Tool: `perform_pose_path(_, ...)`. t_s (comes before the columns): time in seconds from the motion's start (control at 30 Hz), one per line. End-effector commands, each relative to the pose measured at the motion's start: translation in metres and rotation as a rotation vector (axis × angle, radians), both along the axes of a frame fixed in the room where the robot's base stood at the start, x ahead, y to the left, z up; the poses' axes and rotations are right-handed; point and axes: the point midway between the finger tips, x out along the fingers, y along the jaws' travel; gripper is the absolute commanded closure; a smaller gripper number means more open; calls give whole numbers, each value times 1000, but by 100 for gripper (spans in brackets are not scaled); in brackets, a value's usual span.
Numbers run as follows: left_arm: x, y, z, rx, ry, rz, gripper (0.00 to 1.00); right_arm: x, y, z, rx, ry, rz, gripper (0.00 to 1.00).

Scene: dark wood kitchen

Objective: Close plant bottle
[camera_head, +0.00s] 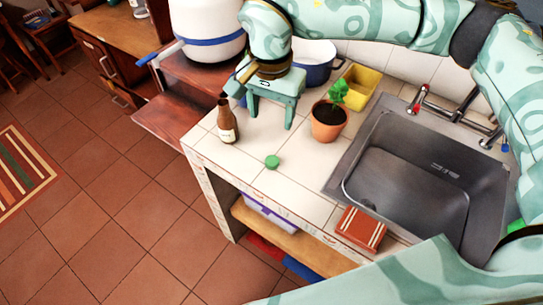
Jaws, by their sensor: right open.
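A brown bottle (227,122) with a pale label stands upright on the white tiled counter (253,182), close to its left edge. A small green round cap (271,162) lies on the counter, in front and to the right of the bottle and apart from it. A plant in a terracotta pot (327,122) stands to the right. My right gripper (271,108) points down between bottle and pot, jaws open, with nothing seen between its fingers. Whether its fingertips touch the counter, I cannot tell. My left gripper is not in view.
A sink (415,180) with a red-handled tap (418,100) lies to the right. A red-brown striped box (360,229) lies at the front. Counter around the cap is clear.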

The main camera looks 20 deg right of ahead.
Motion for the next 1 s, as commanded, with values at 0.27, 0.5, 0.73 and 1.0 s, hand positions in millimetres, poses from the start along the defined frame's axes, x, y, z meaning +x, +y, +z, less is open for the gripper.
perform_pose_path(0.27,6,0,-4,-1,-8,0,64,-1,0,-25,2,6,-1,42)
perform_pose_path(0.5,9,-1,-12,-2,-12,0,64,-1,0,-78,3,7,-2,42)
perform_pose_path(0.73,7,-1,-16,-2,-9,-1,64,0,1,-109,4,3,-2,42)
perform_pose_path(1.0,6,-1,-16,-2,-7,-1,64,1,0,-112,4,1,-2,42)
